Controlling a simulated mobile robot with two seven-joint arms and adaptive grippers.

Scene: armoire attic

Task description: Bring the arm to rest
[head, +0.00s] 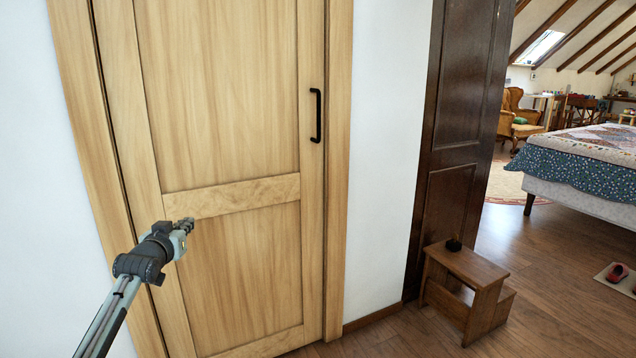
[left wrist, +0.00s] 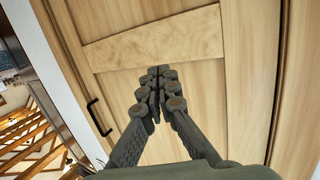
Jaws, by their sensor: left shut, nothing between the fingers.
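My left arm comes in from the lower left in the head view. Its gripper (head: 184,226) is shut and empty, in front of the light wooden door (head: 235,90). In the left wrist view the fingers of the left gripper (left wrist: 157,75) meet at their tips, with the door panel (left wrist: 200,92) behind them. I cannot tell the exact gap between fingertips and door. The door looks closed, and its black handle (head: 316,115) is to the right of the gripper, apart from it. My right gripper is not in view.
A dark wooden panel (head: 452,150) stands right of the white wall (head: 385,150). A quilted bed (head: 580,165) is farther right. Wooden floor (head: 560,260) lies open between.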

